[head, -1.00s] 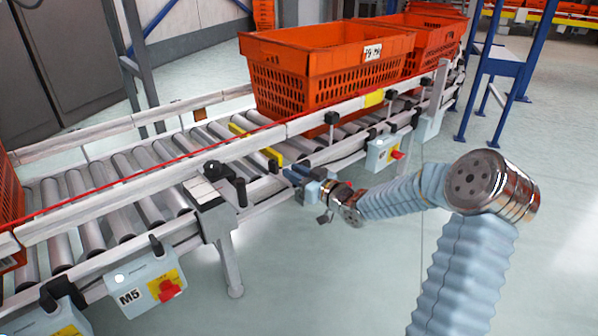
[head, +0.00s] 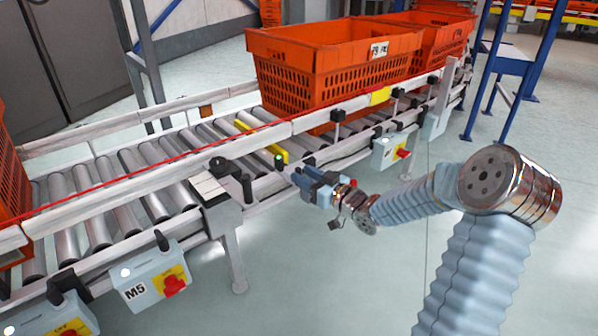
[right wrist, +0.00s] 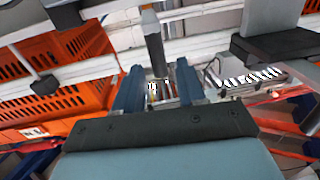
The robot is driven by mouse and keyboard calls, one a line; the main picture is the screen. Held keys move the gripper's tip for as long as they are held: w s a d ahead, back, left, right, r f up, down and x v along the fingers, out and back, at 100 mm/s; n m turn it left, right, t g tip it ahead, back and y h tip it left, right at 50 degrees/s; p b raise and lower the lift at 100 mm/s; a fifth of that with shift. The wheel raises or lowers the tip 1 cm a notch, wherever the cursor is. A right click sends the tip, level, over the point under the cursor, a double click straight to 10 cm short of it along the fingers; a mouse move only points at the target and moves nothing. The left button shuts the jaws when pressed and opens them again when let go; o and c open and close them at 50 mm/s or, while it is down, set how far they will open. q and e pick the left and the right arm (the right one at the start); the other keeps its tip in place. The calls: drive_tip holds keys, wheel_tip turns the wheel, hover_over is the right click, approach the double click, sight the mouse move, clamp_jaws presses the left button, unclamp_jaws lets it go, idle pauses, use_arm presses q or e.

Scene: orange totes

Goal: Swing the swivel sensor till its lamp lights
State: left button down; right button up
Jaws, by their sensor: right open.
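The swivel sensor (head: 280,165) appears as a small dark head at the near rail of the roller conveyor, in the middle of the head view. A small green light shows on its top. My right gripper (head: 299,178) is just to the right of it, open, its blue fingers pointing at the rail. They look apart from the sensor, though a light touch cannot be ruled out. In the right wrist view the open fingers (right wrist: 158,86) have nothing clearly between them. My left gripper is not in view.
Orange totes (head: 330,65) stand on the conveyor (head: 160,165) behind the sensor. Control boxes with red switches hang on the near side, one marked M5 (head: 150,285) and one (head: 392,150) right of the gripper. The floor in front is clear.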

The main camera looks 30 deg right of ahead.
drive_tip(key=p+v, duration=0.1)
drive_tip(key=v, duration=0.9)
drive_tip(key=shift+s, duration=0.4)
drive_tip(key=shift+d, duration=0.1)
drive_tip(key=w+a+f+m+g+p, duration=0.2)
drive_tip(key=a+f+m+g+p, duration=0.4)
drive_tip(key=a+f, duration=0.75)
drive_tip(key=s+a+f+g+p, duration=0.2)
drive_tip(key=s+a+f+g, duration=0.2)
drive_tip(key=s+a, duration=0.3)
drive_tip(key=s+a+f+n+g+h+p, duration=0.1)
drive_tip(key=s+a+f+g+p, duration=0.2)
drive_tip(key=s, duration=0.8)
drive_tip(key=a+f+g, duration=0.2)
drive_tip(key=a+g, duration=0.1)
drive_tip(key=a, duration=0.1)
drive_tip(key=shift+s+f+g, duration=0.2)
drive_tip(key=shift+f+g, duration=0.05)
drive_tip(key=shift+g, duration=0.05)
drive_tip(key=shift+w+a, duration=0.1)
